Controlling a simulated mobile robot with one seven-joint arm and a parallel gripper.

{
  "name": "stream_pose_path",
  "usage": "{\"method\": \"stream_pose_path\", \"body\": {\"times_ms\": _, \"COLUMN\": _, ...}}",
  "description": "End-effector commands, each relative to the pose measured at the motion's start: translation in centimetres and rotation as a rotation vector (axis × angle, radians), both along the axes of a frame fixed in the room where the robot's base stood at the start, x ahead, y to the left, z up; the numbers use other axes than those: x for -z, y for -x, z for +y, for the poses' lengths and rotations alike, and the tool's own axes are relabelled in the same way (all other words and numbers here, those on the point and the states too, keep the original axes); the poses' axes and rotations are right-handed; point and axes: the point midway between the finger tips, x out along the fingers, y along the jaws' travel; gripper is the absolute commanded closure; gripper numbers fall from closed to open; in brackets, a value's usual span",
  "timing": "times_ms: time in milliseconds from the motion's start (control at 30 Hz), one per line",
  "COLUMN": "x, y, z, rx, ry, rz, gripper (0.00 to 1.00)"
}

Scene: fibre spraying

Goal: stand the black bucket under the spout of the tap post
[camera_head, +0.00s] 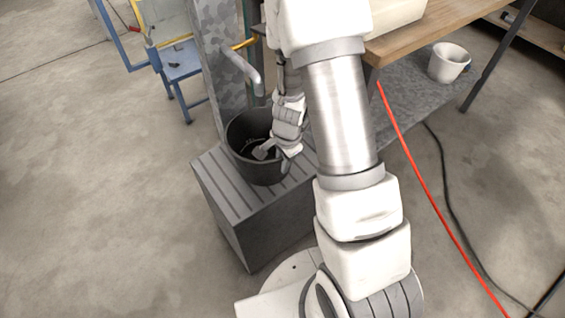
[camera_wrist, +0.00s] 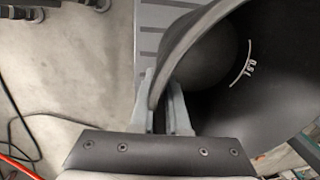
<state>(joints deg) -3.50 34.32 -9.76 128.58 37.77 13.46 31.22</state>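The black bucket (camera_head: 262,172) stands upright on a grey slatted block (camera_head: 222,187). The tap post (camera_head: 219,70) rises just behind it. Its bent grey spout (camera_head: 252,74) points down, and its end appears over the bucket's mouth in the head view. My gripper (camera_head: 266,151) reaches down at the bucket's right side. In the wrist view the bucket's rim (camera_wrist: 183,43) runs between the two close-set fingers (camera_wrist: 163,108), which look shut on it. White marks show on the bucket's inner wall. The bucket's far underside is hidden.
A wooden workbench (camera_head: 435,29) stands at the right, with a white pot (camera_head: 448,62) on its lower shelf. A red hose (camera_head: 427,178) and a black cable cross the floor. A blue chair (camera_head: 178,64) stands behind the post. The floor at left is clear.

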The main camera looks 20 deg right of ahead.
Motion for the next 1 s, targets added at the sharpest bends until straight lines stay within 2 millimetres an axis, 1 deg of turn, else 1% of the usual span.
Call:
{"method": "stream_pose_path", "body": {"times_ms": 33, "x": 0.0, "y": 0.0, "z": 0.0, "rx": 0.0, "ry": 0.0, "rz": 0.0, "gripper": 0.76}}
{"method": "stream_pose_path", "body": {"times_ms": 100, "x": 0.0, "y": 0.0, "z": 0.0, "rx": 0.0, "ry": 0.0, "rz": 0.0, "gripper": 0.65}}
{"method": "stream_pose_path", "body": {"times_ms": 333, "x": 0.0, "y": 0.0, "z": 0.0, "rx": 0.0, "ry": 0.0, "rz": 0.0, "gripper": 0.65}}
{"method": "stream_pose_path", "body": {"times_ms": 467, "x": -0.5, "y": 0.0, "z": 0.0, "rx": 0.0, "ry": 0.0, "rz": 0.0, "gripper": 0.65}}
{"method": "stream_pose_path", "body": {"times_ms": 567, "x": -1.9, "y": 0.1, "z": 0.0, "rx": -0.002, "ry": 0.001, "rz": -0.002, "gripper": 0.65}}
{"method": "stream_pose_path", "body": {"times_ms": 800, "x": -7.2, "y": 0.7, "z": -0.2, "rx": -0.001, "ry": 0.0, "rz": -0.004, "gripper": 0.65}}
{"method": "stream_pose_path", "body": {"times_ms": 900, "x": -9.1, "y": 0.9, "z": -0.2, "rx": -0.001, "ry": -0.001, "rz": -0.003, "gripper": 0.65}}
{"method": "stream_pose_path", "body": {"times_ms": 1000, "x": -10.6, "y": 1.2, "z": -0.3, "rx": -0.001, "ry": 0.0, "rz": -0.002, "gripper": 0.65}}
